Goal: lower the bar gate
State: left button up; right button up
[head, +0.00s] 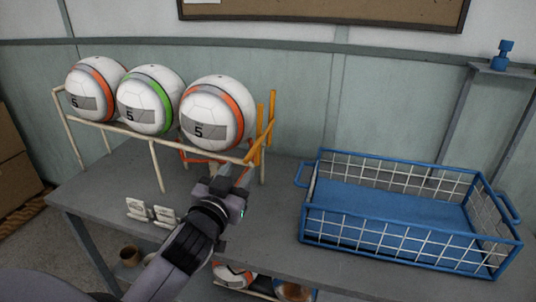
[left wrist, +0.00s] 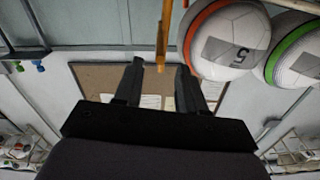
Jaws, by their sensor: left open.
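The bar gate (head: 263,132) is a set of yellow-orange bars at the right end of the cream ball rack (head: 157,165). Its bars stand roughly upright beside the rightmost ball. My left gripper (head: 236,174) is just below and in front of it, with fingers pointing up toward it, open. In the left wrist view a yellow bar (left wrist: 161,40) appears between the open fingertips (left wrist: 161,72); contact cannot be told. Three white balls sit in a row on the rack: orange-banded (head: 95,88), green-banded (head: 150,99) and orange-banded (head: 217,112). My right gripper is not in view.
A blue wire basket (head: 410,240) stands empty on the grey table (head: 275,200) to the right. Another ball (head: 232,275) lies below the tabletop. A cork board (head: 330,12) hangs on the wall.

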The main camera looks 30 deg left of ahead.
aim_at(248, 155)
pick_arm(q)
jog(key=shift+w+a+r, duration=0.1)
jog(key=shift+w+a, duration=0.1)
jog(key=shift+w, duration=0.45)
jog(key=shift+p+x, duration=0.4)
jog(key=shift+x, duration=2.4)
jog(key=shift+c, duration=0.3)
grip_shut()
